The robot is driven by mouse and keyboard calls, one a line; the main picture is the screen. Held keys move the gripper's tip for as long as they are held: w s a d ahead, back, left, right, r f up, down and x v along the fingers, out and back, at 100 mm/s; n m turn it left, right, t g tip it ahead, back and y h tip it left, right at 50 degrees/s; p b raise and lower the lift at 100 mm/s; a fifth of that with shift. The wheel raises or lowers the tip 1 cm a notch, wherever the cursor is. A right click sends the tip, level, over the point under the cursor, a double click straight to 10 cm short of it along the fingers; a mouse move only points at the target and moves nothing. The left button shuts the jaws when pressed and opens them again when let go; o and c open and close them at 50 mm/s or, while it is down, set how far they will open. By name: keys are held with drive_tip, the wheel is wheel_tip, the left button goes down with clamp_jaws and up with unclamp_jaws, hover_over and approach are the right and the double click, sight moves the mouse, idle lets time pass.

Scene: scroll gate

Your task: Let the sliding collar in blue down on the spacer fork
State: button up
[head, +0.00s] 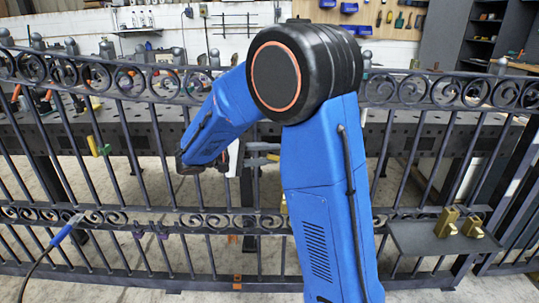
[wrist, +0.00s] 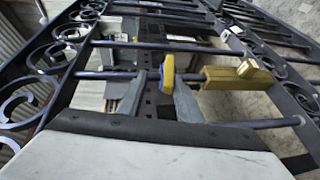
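No plainly blue collar shows. A yellow block with a knob (wrist: 230,77), perhaps the spacer fork, sits on the same bar, apart from the collar piece. In the head view my gripper (head: 264,154) is in front of the gate, left of my blue arm. A yellow bit (head: 284,203) shows lower down, mostly hidden by the arm.
The dark scroll gate (head: 180,150) spans the view, with bars close on both sides of my gripper. A blue-handled tool (head: 66,231) with a cable is at left. A workbench stands behind.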

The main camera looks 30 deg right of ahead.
drive_tip(key=w+a+r, duration=0.2)
drive_tip(key=a, duration=1.5)
drive_tip(key=shift+r, duration=0.25)
